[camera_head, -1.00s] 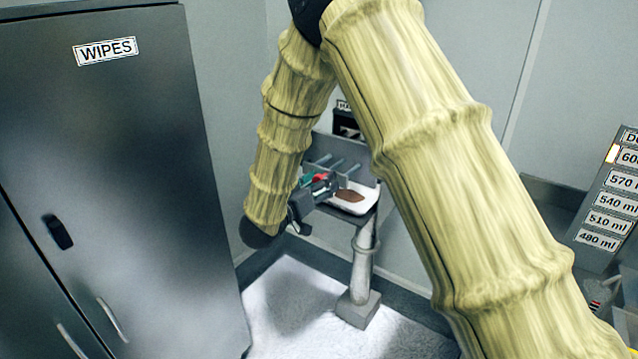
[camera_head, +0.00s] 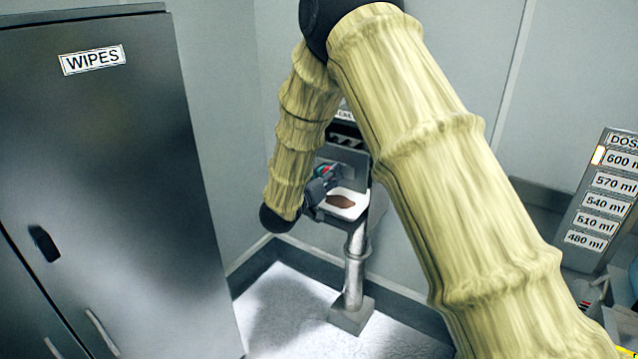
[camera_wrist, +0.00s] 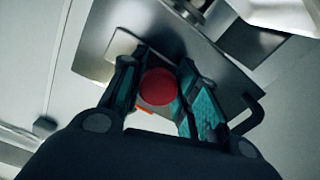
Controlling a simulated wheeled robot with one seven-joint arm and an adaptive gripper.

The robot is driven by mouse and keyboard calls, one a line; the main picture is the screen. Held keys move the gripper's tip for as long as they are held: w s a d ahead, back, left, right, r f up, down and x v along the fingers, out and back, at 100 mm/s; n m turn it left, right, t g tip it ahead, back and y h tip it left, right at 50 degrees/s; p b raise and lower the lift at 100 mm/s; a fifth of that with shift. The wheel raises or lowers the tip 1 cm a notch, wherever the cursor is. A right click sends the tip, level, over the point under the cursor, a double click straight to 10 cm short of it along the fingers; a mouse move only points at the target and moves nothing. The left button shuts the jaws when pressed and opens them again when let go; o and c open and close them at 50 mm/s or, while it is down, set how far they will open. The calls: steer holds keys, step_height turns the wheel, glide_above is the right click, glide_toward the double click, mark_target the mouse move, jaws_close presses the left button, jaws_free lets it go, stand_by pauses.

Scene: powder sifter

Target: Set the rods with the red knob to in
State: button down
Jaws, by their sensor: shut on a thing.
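The sifter stand holds a grey upright panel (camera_head: 352,160) above a white tray (camera_head: 358,209). My gripper (camera_wrist: 156,92) is shut on the round red knob (camera_wrist: 157,86), which sits between its teal-padded fingers in the wrist view. In the head view my gripper (camera_head: 322,182) is close in front of the panel, at its left side. The rods are not clearly visible now; my gripper and arm cover part of that area. How far the rod with the red knob stands out cannot be told.
Brown powder (camera_head: 341,201) lies in the tray. A pedestal (camera_head: 355,265) carries the stand. A dark cabinet marked WIPES (camera_head: 100,180) stands at the left. A dose board (camera_head: 605,205) stands at the right. The floor around the pedestal is clear.

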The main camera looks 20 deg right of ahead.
steer(key=shift+d, duration=0.1)
steer(key=c, duration=1)
jaws_free()
steer(key=shift+c, duration=0.2)
steer(key=v, duration=1.2)
